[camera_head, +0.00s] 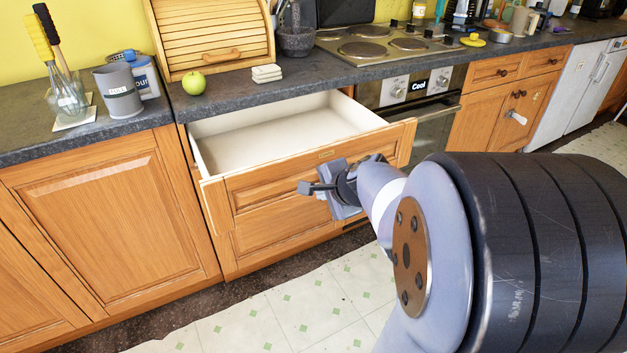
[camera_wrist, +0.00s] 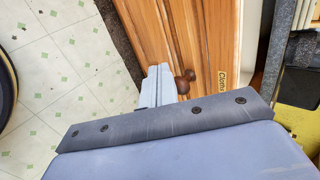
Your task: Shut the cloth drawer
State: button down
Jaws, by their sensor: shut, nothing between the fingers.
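The cloth drawer (camera_head: 255,186) stands pulled out from under the worktop, left of the oven. Its inside (camera_head: 275,138) is pale and the part I see is empty. The wooden drawer front also shows in the wrist view (camera_wrist: 221,40), with a small label (camera_wrist: 222,79) that reads like "Cloths". My gripper (camera_head: 308,188) is shut and empty, in front of the drawer front near its middle.
A green apple (camera_head: 194,83), a stack of white coasters (camera_head: 266,73) and a wooden bread bin (camera_head: 215,38) stand on the dark worktop above. The oven (camera_head: 418,110) is right of the drawer. The tiled floor (camera_head: 290,310) in front is clear.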

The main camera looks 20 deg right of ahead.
jog(key=w+f, duration=0.2)
jog(key=w, duration=0.4)
jog(key=shift+w+a+f, duration=0.3)
jog(key=shift+w, duration=0.1)
